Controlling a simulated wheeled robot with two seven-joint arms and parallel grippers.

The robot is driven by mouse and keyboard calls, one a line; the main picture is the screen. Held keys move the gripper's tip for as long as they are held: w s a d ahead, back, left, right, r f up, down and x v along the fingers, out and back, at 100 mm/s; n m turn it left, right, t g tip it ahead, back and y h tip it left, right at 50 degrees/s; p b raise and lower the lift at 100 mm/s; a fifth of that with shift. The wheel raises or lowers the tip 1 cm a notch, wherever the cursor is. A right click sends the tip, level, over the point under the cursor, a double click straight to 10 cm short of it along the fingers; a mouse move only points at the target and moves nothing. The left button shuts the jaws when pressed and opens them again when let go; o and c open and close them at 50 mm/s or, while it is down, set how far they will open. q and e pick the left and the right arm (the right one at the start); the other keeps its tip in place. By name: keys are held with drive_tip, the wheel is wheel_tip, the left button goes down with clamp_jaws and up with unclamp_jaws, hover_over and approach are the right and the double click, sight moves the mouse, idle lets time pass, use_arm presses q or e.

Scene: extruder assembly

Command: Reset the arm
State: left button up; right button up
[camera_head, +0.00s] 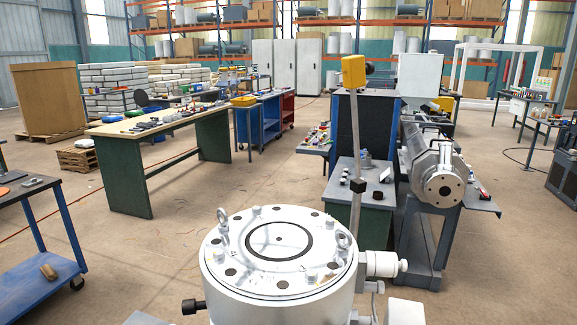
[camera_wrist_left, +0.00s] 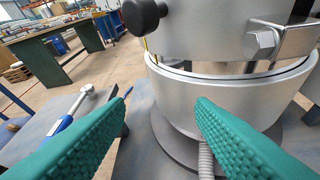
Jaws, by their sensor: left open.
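My left gripper (camera_wrist_left: 160,106) shows in the left wrist view as two teal ribbed fingers, open, with nothing between them. In front of its fingertips is the lower wall of a large silver cylindrical housing (camera_wrist_left: 215,100). A black knob (camera_wrist_left: 145,15) sticks out of the housing's upper part, and a hex bolt (camera_wrist_left: 261,42) sits to its right. In the head view the round silver housing (camera_head: 280,252) stands close at the bottom centre, with bolts and eye rings on top. Neither gripper shows in the head view.
A wrench with a blue handle (camera_wrist_left: 62,126) lies on the grey surface left of the housing. A workbench (camera_head: 165,125) with tools stands further back left, and a blue cart (camera_head: 45,230) at the left edge. A silver extruder barrel (camera_head: 437,170) is at the right.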

use_arm(q)
drive_tip(key=s+n+g+y, duration=0.3)
drive_tip(key=s+g, duration=0.6)
drive_tip(key=s, duration=1)
wheel_tip(320, 180, down, 25)
drive_tip(key=g, duration=0.1)
drive_tip(key=s+a+f+g, duration=0.1)
drive_tip(key=s+a+f, duration=0.2)
drive_tip(key=s+f, duration=1.4)
drive_tip(key=shift+s+g+p, duration=0.3)
drive_tip(key=shift+s+p, duration=0.05)
